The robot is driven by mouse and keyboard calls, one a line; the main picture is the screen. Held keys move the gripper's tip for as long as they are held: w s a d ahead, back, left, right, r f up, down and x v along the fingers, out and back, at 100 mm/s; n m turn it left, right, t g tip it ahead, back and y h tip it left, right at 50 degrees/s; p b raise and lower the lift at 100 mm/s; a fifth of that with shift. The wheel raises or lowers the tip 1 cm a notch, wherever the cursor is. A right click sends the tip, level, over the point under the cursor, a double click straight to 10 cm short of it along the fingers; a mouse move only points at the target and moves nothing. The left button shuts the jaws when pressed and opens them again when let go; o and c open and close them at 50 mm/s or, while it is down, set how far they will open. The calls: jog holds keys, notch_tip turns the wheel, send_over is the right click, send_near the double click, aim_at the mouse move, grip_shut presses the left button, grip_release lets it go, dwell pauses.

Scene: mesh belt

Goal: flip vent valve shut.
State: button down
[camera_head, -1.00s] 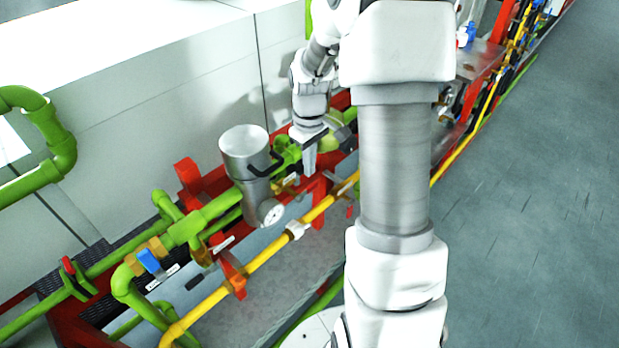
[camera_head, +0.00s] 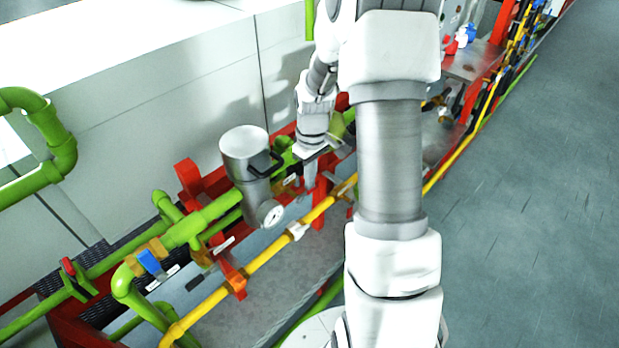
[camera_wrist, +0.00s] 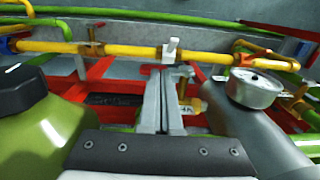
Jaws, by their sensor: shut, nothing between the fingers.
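My gripper (camera_head: 310,182) points down among the pipes, just right of the steel canister with the gauge. In the wrist view its two fingers (camera_wrist: 161,98) lie side by side, shut with nothing between them. A white handle (camera_wrist: 171,47) stands on the yellow pipe beyond, also in the head view (camera_head: 297,231). No readable label shows which is the vent valve, and the fingers partly hide this spot.
The steel canister (camera_head: 245,155) and its gauge (camera_head: 270,213) stand close left of my gripper. The yellow pipe (camera_head: 262,257) runs in front. Green pipes (camera_head: 208,215) and a red frame (camera_head: 188,175) surround it. A blue-handled valve (camera_head: 151,263) is further left. Open floor lies right.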

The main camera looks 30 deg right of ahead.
aim_at(315, 189)
jog(key=shift+d+f+y, duration=0.15)
jog(key=shift+y, duration=0.25)
jog(key=shift+w+d+f, duration=0.2)
jog(key=shift+d+f, duration=0.25)
jog(key=shift+f, duration=0.35)
jog(key=shift+w+d+f+b, duration=0.1)
jog(key=shift+d+f+b, duration=0.05)
jog(key=shift+f+b, duration=0.4)
jog(key=shift+d+f+b, duration=0.1)
jog(key=shift+f+b, duration=0.45)
jog(key=shift+a+f+b, duration=0.15)
jog(key=shift+f+b, duration=0.45)
jog(key=shift+f, duration=0.45)
jog(key=shift+a+f+g+y, duration=0.4)
jog(key=shift+f+y, duration=0.2)
jog(key=shift+y, duration=0.3)
jog(key=shift+r, duration=0.1)
jog(key=shift+r+p, duration=0.5)
jog(key=shift+r, duration=0.25)
